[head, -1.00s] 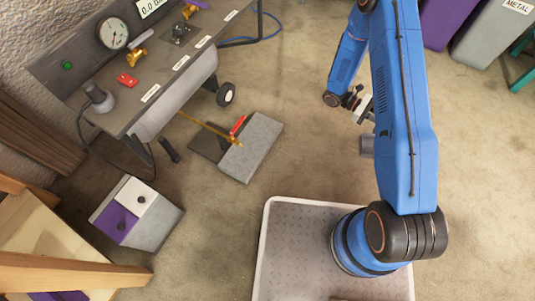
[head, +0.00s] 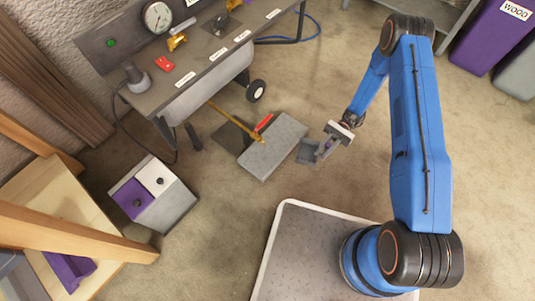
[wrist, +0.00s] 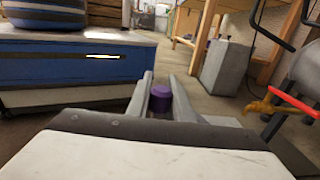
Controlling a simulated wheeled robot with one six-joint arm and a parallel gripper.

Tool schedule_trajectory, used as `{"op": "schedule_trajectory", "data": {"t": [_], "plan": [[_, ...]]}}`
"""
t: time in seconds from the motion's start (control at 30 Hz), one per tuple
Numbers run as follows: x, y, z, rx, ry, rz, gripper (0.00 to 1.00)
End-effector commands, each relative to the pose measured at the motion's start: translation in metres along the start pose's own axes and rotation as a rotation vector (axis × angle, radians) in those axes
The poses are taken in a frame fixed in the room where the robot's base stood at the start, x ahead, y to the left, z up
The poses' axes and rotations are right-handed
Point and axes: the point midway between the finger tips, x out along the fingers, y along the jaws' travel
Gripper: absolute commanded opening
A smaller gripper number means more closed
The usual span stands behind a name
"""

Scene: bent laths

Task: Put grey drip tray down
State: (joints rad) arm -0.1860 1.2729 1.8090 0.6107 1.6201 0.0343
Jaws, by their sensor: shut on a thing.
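My gripper (head: 330,146) is low over the floor at the middle of the head view, shut on a small dark grey piece, which I take to be the grey drip tray (head: 308,152). A purple knob (wrist: 161,97) shows between the two fingers in the wrist view. The tray's plate is mostly hidden by the gripper. I cannot tell if it touches the floor. To its left, a brass pipe with a red lever (head: 263,123) ends over a light grey slab (head: 278,145).
A workbench (head: 190,85) with a gauge and a wheel stands at upper left. A grey box (head: 165,210) with purple and white lids is at lower left, near a wooden frame (head: 70,235). Bins (head: 490,45) stand at upper right.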

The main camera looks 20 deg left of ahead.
Motion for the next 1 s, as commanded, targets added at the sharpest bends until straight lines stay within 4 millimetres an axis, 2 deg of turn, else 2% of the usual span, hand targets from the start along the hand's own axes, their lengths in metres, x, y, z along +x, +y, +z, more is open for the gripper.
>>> {"op": "schedule_trajectory", "data": {"t": [0.1,0.2,0.33,0.5,0.63,1.0], "plan": [[-0.004,-0.043,-0.013,0.000,-0.001,-0.161,0.00],[-0.011,-0.073,-0.022,-0.001,0.000,-0.276,0.00],[-0.021,-0.099,-0.030,-0.001,0.001,-0.380,0.00],[-0.022,-0.114,-0.033,-0.001,0.001,-0.436,0.00],[-0.005,-0.123,-0.033,0.000,0.000,-0.439,0.00],[0.068,-0.156,-0.034,0.001,0.000,-0.435,0.00]]}}
